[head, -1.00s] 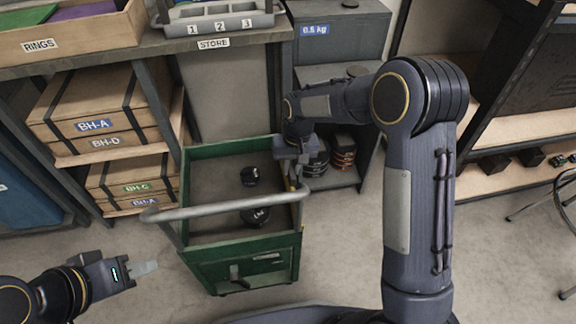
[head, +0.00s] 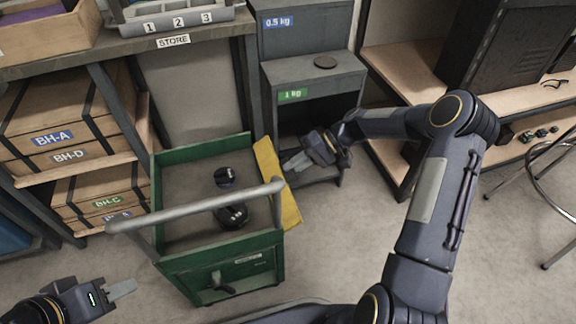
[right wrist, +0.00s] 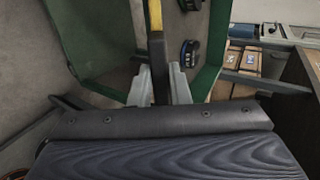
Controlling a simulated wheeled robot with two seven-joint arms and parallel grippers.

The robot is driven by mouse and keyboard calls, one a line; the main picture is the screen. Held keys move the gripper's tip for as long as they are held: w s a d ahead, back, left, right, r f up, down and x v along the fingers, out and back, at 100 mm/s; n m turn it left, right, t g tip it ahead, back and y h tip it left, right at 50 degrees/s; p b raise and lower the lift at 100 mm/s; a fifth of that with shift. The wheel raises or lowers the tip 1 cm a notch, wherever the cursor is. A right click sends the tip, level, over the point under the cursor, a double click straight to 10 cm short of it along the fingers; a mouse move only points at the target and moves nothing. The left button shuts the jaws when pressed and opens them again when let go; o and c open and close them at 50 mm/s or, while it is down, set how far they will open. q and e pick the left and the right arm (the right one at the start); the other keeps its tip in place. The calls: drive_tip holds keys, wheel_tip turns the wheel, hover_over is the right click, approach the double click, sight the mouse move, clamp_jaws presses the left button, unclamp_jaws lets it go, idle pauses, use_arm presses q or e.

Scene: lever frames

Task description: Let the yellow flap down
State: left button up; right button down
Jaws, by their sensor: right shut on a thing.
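The yellow flap (head: 280,185) hangs on the right side of the green cart (head: 228,274) in the head view, tilted outward from the top. In the right wrist view the flap (right wrist: 155,14) shows edge-on, with a dark bar running from it between my fingers. My right gripper (head: 289,164) is at the flap's upper outer edge. Its pale fingertips (right wrist: 158,82) are shut on the flap by that dark bar. My left gripper (head: 124,289) is apart from the cart at the lower left; its finger gap cannot be made out.
Two black weights (head: 232,215) stand in the cart. A grey push handle (head: 200,206) crosses its near side. A grey cabinet (head: 315,75) labelled 0.5 kg and 1 kg stands behind my right gripper. Bare floor (head: 335,235) lies right of the cart. A stool (head: 553,200) is far right.

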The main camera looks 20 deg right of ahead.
drive_tip(key=shift+s+d+f+b, duration=0.1)
drive_tip(key=shift+d+f+b, duration=0.25)
drive_tip(key=shift+f, duration=0.65)
drive_tip(key=shift+d+f+b, duration=0.1)
drive_tip(key=shift+d+f, duration=0.4)
drive_tip(key=shift+f, duration=0.45)
drive_tip(key=shift+a, duration=0.15)
drive_tip(key=c, duration=1.4)
unclamp_jaws()
drive_tip(key=shift+a, duration=0.1)
drive_tip(key=shift+o, duration=0.2)
